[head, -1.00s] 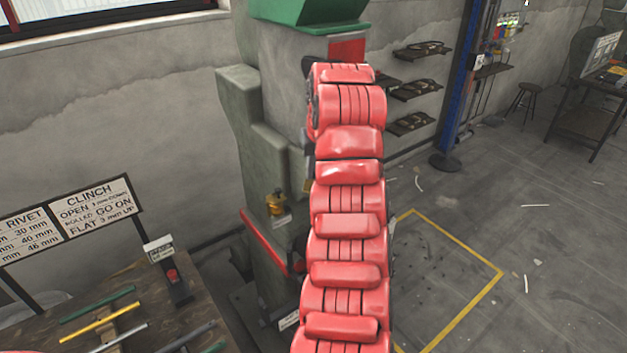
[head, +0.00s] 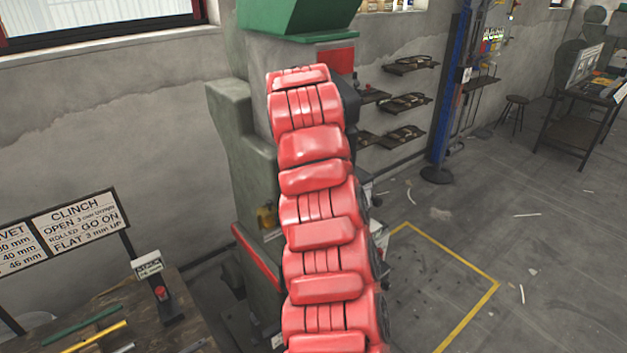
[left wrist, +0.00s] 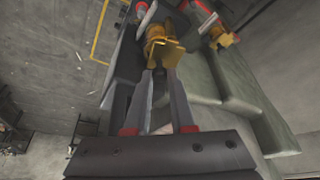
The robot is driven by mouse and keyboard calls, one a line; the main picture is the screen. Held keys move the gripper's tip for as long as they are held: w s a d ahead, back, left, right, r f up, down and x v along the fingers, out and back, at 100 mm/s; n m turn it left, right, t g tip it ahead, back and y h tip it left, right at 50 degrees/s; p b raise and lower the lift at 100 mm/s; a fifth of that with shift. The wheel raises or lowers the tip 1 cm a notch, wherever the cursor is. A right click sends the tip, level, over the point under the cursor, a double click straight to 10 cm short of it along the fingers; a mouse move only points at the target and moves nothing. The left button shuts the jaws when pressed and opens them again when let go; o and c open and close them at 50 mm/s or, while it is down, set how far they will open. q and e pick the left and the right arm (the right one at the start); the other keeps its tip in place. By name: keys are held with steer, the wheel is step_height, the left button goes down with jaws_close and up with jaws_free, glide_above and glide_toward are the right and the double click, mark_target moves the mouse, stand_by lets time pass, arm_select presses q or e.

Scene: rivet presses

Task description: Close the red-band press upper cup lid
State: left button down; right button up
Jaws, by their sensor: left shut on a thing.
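The press (head: 240,150) is a grey-green machine with a green top and a red band (head: 338,61) high on its front. My red arm covers much of it in the head view. In the left wrist view, a brass cup with a flat flap-like lid (left wrist: 168,54) sits at my left gripper's (left wrist: 161,72) fingertips. The fingers are shut on this lid. A second brass cup (left wrist: 222,40) stands apart to the right. In the head view a brass cup (head: 266,216) shows partly beside my arm; my left gripper is hidden there. My right gripper is not in view.
A workbench (head: 190,325) with coloured rods, signs and a small stand with a red button (head: 161,293) is at lower left. A blue post (head: 447,90) and wall shelves (head: 410,65) are behind.

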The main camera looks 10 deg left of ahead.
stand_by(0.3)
arm_select(q)
steer(key=c, duration=0.8)
jaws_free()
steer(key=shift+o, duration=0.2)
steer(key=shift+r, duration=0.1)
